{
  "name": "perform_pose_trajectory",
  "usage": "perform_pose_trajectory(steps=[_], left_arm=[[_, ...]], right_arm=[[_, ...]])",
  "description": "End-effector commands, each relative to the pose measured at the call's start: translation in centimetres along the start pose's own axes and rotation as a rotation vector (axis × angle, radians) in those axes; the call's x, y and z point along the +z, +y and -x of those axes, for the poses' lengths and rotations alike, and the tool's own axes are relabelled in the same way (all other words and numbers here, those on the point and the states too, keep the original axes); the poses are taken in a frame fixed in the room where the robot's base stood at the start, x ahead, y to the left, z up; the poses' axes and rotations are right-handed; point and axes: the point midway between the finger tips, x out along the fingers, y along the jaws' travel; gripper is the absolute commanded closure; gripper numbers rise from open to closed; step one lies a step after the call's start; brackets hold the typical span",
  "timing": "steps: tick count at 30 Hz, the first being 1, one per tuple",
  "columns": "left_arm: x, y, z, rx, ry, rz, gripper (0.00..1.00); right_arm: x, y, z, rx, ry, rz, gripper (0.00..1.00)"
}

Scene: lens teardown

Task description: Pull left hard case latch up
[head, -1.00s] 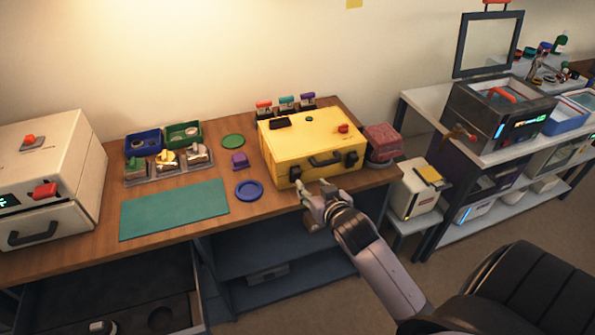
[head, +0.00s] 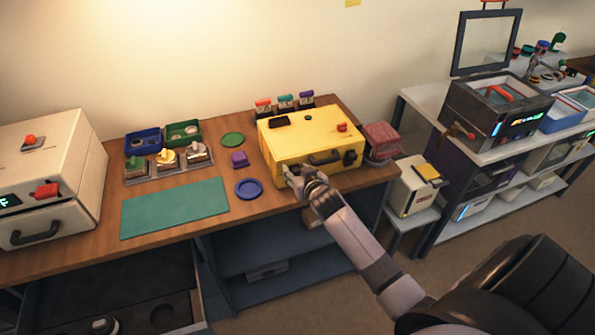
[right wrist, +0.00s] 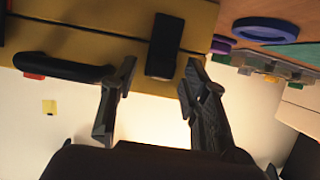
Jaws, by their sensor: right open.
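The yellow hard case (head: 305,145) stands shut on the wooden bench, with a black handle (head: 325,158) on its front. The case's left latch (right wrist: 163,45) is a black block on the front face, shown in the right wrist view. My right gripper (head: 289,173) is at the case's front left and hides that latch in the head view. In the right wrist view my open fingers (right wrist: 157,83) stand to either side of the latch, apart from it. The right latch (head: 349,158) shows beyond the handle. My left gripper is out of view.
The green mat (head: 175,207) is bare. The case handle (right wrist: 60,67) is beside one finger.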

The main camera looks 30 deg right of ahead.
Motion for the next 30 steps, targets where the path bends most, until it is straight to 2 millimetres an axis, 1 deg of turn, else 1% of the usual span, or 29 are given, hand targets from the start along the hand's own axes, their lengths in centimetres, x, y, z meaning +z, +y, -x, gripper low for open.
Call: perform_pose_trajectory(steps=[2, 20, 30], left_arm=[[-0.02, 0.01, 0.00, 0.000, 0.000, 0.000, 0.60], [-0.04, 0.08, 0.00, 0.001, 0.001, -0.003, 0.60], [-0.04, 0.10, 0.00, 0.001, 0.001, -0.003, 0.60]], right_arm=[[0.01, 0.01, 0.02, 0.000, 0.000, 0.000, 0.59], [0.03, 0.00, 0.05, 0.000, 0.000, 0.000, 0.99], [0.04, -0.01, 0.05, 0.000, -0.001, 0.000, 1.00]])
